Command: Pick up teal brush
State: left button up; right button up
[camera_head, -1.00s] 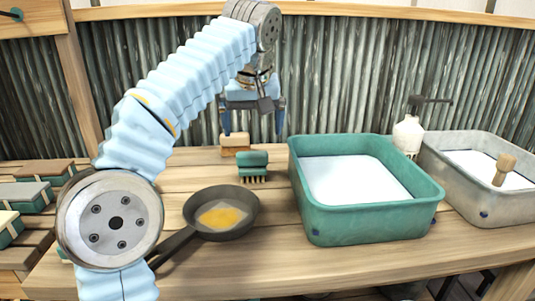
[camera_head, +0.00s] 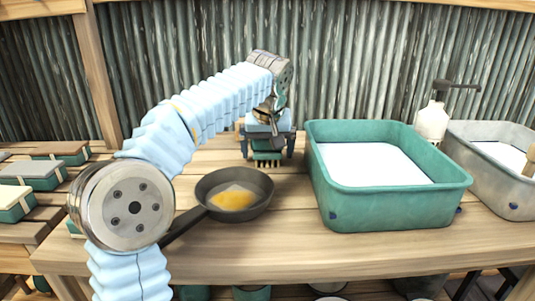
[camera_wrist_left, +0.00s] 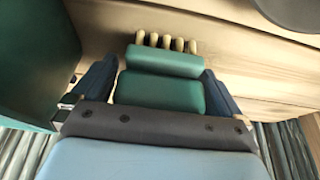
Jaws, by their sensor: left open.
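The teal brush (camera_head: 266,155) stands on the wooden table with its pale bristles down, between the frying pan and the teal tub. My left gripper (camera_head: 267,150) is directly over it, with one finger on each side and its body hiding the brush's top. In the left wrist view the brush (camera_wrist_left: 162,92) lies between the two spread fingers of the left gripper (camera_wrist_left: 160,85). Narrow gaps seem to separate the fingers from the brush. My right gripper is in neither view.
A black pan (camera_head: 257,204) with yellow food sits in front of the brush. A teal tub (camera_head: 395,206) of white liquid stands close on the right, then a grey tub (camera_head: 500,190) and a white pump bottle (camera_head: 431,122). A wooden-topped block (camera_head: 239,126) is partly hidden behind the gripper.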

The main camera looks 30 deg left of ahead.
pick_arm(q)
jog(key=c, duration=0.9)
